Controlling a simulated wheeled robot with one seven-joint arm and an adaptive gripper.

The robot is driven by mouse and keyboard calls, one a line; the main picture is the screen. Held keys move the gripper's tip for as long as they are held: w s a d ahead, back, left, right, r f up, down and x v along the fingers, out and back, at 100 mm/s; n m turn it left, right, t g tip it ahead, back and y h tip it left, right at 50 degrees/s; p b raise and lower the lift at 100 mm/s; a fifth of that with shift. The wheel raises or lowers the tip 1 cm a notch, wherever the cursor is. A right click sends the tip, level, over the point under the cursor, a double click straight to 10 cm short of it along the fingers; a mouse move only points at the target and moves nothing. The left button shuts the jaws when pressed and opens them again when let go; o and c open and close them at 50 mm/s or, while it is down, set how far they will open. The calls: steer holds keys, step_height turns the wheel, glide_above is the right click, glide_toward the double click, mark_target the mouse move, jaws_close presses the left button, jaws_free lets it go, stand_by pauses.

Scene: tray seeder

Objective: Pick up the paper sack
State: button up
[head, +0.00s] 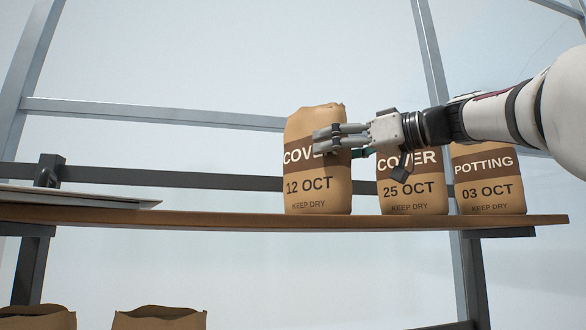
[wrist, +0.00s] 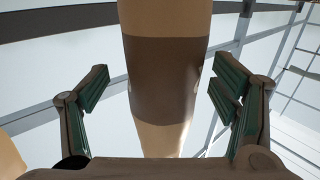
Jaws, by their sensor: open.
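Three brown paper sacks stand upright on a wooden shelf. The left one (head: 318,180) reads COVER, partly hidden, and 12 OCT. The middle one (head: 412,192) reads COVER 25 OCT, and the right one (head: 487,185) reads POTTING 03 OCT. My gripper (head: 325,138) reaches in from the right, its fingers at the upper part of the 12 OCT sack. In the wrist view a sack (wrist: 165,75) with a dark band stands between the open fingers (wrist: 160,88), with a gap visible on both sides.
The shelf (head: 240,220) has free room left of the sacks. A flat pale tray or panel (head: 75,198) lies at its left end. Two open-topped brown sacks (head: 160,318) show at the bottom left, below the shelf. Grey metal frame bars (head: 150,113) stand behind.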

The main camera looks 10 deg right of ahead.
steer(key=shift+p+x, duration=0.55)
steer(key=shift+x, duration=1.25)
steer(key=shift+s+a+r, duration=0.1)
steer(key=shift+r, duration=0.15)
steer(key=c, duration=1.8)
